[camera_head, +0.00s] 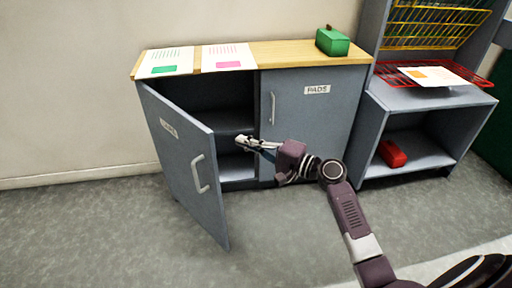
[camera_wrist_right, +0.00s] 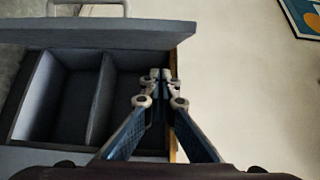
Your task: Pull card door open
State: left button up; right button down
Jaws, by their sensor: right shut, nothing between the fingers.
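The card door (camera_head: 185,160) is the left door of a blue-grey cabinet and stands wide open, swung out toward the front. Its label is hard to read, and its pale handle (camera_head: 200,174) is on the outer face. My right gripper (camera_head: 240,141) is shut and empty in front of the cabinet opening, to the right of the door and apart from its handle. In the right wrist view the shut fingertips (camera_wrist_right: 160,74) are near the inner side of the door (camera_wrist_right: 110,36), with the shelved interior (camera_wrist_right: 75,105) beside them. My left gripper is not in view.
The right door (camera_head: 308,115), labelled PADS, is closed. On the wooden top (camera_head: 285,54) lie two printed sheets and a green box (camera_head: 332,41). A shelf unit (camera_head: 425,99) with wire baskets and a red object (camera_head: 392,153) stands at the right. The floor in front is clear.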

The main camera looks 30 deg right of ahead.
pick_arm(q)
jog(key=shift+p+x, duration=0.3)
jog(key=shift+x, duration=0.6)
pick_arm(e)
jog(key=shift+w+a, duration=0.25)
jog(key=shift+a, duration=0.7)
jog(key=shift+w+a, duration=0.25)
jog(key=shift+a, duration=0.7)
jog(key=shift+w+a, duration=0.25)
jog(key=shift+a, duration=0.7)
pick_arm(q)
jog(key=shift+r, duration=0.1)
